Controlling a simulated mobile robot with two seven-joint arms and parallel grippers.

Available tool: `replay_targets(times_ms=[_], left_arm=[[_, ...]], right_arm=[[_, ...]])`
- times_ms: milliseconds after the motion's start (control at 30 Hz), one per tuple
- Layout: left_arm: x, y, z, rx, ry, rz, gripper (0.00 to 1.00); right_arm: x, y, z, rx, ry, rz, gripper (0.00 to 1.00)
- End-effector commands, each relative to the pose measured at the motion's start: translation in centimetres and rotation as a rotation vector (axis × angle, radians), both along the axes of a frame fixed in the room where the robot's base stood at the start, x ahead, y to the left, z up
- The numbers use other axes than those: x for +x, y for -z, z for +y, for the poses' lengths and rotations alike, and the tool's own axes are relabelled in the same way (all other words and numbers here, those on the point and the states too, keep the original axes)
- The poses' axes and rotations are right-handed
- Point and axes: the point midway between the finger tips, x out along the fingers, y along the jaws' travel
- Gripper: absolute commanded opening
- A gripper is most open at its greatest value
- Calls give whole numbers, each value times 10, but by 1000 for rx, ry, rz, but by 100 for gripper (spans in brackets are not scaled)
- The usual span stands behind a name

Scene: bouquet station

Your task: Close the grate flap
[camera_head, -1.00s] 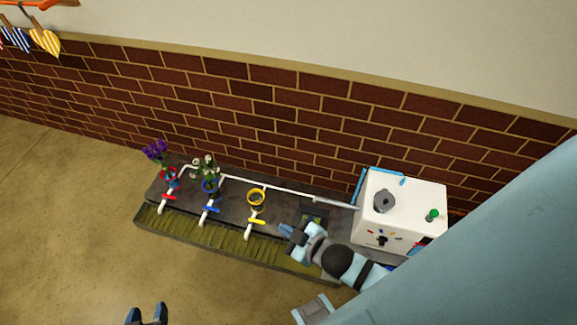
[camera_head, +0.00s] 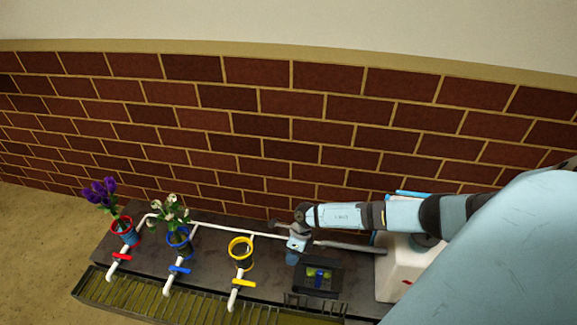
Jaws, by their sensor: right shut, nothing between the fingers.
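The slatted grate (camera_head: 150,302) runs along the front edge of the dark bench. At its right end a short barred section (camera_head: 315,303), apparently the grate flap, stands up from the grate line; its exact angle is hard to tell. Behind it a dark square recess or tray (camera_head: 318,278) shows yellow-green and blue inside. My right gripper (camera_head: 293,257) is shut and empty, pointing down over the bench behind and left of that recess, apart from the flap. My left gripper is out of view.
Red (camera_head: 124,232), blue (camera_head: 179,241) and yellow (camera_head: 241,252) pots stand on the bench; the first two hold flowers. A white pipe with valves runs beside them. A white box (camera_head: 398,265) stands right, partly behind my arm. The brick wall closes the back.

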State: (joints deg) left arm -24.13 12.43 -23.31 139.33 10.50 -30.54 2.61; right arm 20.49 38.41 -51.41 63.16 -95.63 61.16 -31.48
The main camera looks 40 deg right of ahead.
Motion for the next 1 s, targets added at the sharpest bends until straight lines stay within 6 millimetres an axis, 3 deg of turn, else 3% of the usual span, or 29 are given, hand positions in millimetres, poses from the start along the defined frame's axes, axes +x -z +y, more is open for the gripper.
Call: replay_targets(times_ms=[33,100,267,433,800,1000], left_arm=[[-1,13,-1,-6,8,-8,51],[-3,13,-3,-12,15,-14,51],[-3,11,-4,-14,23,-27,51],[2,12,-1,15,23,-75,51],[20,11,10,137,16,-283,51],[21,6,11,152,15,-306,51]], right_arm=[[4,18,-23,-60,-39,10,0],[6,24,-47,-121,-83,26,0],[5,29,-67,-176,-122,45,0],[0,50,-59,-175,-121,46,0],[-18,123,-34,-172,-120,45,0],[-35,116,-13,-172,-121,44,0]])
